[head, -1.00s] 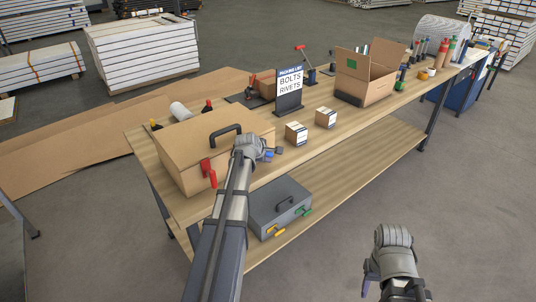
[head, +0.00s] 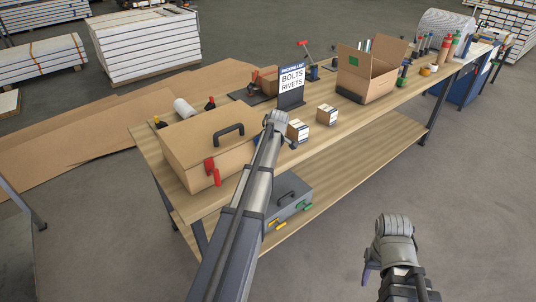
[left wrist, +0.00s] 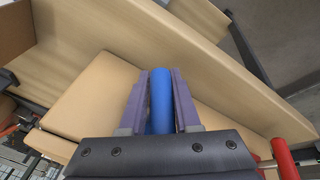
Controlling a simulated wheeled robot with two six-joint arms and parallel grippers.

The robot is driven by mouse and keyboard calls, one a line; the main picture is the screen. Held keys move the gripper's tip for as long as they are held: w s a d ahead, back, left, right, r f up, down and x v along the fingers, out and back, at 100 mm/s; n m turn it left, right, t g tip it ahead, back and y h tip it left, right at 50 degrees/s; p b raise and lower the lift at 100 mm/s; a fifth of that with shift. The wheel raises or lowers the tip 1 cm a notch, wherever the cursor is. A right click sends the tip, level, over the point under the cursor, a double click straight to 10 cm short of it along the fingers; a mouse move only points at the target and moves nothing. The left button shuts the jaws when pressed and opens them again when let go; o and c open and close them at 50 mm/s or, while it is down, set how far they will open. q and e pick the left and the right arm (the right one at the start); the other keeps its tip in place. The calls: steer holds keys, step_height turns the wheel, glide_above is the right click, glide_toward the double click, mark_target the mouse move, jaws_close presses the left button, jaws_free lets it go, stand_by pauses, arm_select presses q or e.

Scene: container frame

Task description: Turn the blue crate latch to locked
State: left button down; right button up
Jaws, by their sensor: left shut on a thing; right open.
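The tan crate (head: 205,145) with a black handle sits at the near left of the bench; it also shows in the left wrist view (left wrist: 90,110). In the left wrist view, the blue latch (left wrist: 160,95) is a round bar between the two fingers of my left gripper (left wrist: 160,80), which is shut on it. In the head view my left gripper (head: 287,138) is right of the crate and hides the blue latch. A red latch (head: 212,172) is on the crate's front. My right gripper (head: 371,276) is open and empty, away from the bench.
Two small boxes (head: 327,114) and a sign (head: 291,85) stand close to my left gripper. A grey case (head: 296,190) with yellow and green latches is on the lower shelf. An open carton (head: 367,85) stands farther right. The floor around my right gripper is clear.

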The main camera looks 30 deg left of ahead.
arm_select(q)
steer(key=shift+s+a+g+y, duration=0.15)
steer(key=shift+s+g+y, duration=0.1)
steer(key=shift+g, duration=0.4)
steer(key=shift+s+a+g+y, duration=0.15)
steer(key=shift+s+g+y, duration=0.1)
steer(key=shift+g, duration=0.4)
steer(key=shift+s+m, duration=0.1)
steer(key=shift+m, duration=0.2)
steer(key=c, duration=0.7)
jaws_free()
steer(key=shift+a+r, duration=0.1)
steer(key=shift+r, duration=0.1)
steer(key=p+v, duration=0.7)
steer(key=shift+d+r, duration=0.2)
steer(key=shift+d, duration=0.05)
